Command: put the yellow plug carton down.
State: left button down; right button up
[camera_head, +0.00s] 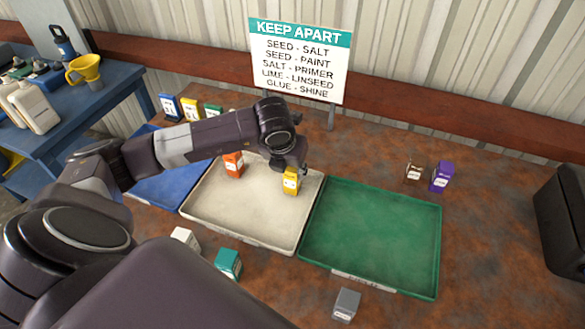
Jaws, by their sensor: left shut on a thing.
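The yellow plug carton (291,182) is at the right part of the white tray (235,231), close to its right rim. My left gripper (292,168) reaches down from above and is shut on the carton's top. I cannot tell whether the carton's base touches the tray floor. An orange carton (234,164) stands in the same tray, to the left and a little behind. My right gripper is not in view.
A green tray (371,285), empty, lies to the right, and a blue tray (160,190) to the left, partly hidden by my arm. Brown (414,171) and purple (441,177) cartons stand behind right. White (186,239), teal (228,264) and grey (346,304) cartons stand in front. A sign (298,62) stands behind.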

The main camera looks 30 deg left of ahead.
pick_arm(q)
jog(key=shift+f, duration=0.1)
jog(key=c, duration=1.5)
grip_release()
jog(key=b+v, duration=0.3)
jog(key=v, duration=0.9)
jog(key=shift+s, duration=0.1)
